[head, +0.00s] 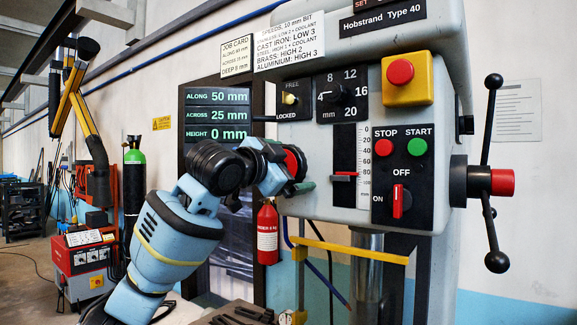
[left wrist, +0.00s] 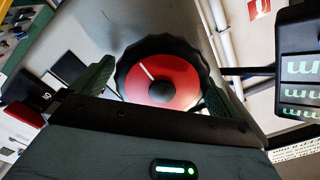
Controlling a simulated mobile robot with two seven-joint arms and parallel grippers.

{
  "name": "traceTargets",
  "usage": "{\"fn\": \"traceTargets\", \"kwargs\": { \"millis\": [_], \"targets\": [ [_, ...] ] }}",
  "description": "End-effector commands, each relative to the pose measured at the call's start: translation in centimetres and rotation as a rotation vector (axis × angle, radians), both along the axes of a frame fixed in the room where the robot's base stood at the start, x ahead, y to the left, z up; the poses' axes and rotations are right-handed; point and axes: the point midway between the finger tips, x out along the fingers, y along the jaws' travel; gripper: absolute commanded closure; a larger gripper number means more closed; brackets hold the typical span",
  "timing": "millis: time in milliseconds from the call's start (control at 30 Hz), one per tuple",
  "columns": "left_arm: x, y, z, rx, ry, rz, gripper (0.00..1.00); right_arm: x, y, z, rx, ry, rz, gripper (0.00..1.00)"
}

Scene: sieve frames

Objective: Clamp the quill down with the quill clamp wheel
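The quill clamp wheel (left wrist: 181,88) has a red face with a white line, a dark hub and a black ridged rim. In the left wrist view it sits between the two green fingers of my left gripper (left wrist: 158,90). The fingers are apart, one close to each side of the rim; whether they press on it I cannot tell. In the head view the wheel (head: 294,162) is partly hidden by my left gripper (head: 290,170), at the left side of the drill head. My right gripper is not in view.
The drill head's front panel (head: 402,170) has switches and a depth scale. A feed handle (head: 487,180) sticks out at its right. A dark display (head: 217,114) stands left of the head. A red extinguisher (head: 268,232) hangs below my left gripper.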

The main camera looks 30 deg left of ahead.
Motion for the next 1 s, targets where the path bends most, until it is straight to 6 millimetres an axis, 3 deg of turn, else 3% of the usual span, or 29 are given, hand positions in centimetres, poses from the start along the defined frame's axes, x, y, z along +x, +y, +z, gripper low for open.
{"fn": "traceTargets", "kwargs": {
  "millis": [267,700,1000],
  "targets": [
    [-1.0,0.1,0.1,-0.001,-0.003,0.000,0.00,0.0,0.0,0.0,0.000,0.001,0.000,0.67],
    [-7.1,0.6,0.1,0.001,-0.002,-0.001,0.00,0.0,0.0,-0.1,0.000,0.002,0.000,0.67],
    [-7.8,0.6,0.0,0.000,0.000,0.000,0.00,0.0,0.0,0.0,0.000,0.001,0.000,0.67]
  ]
}}
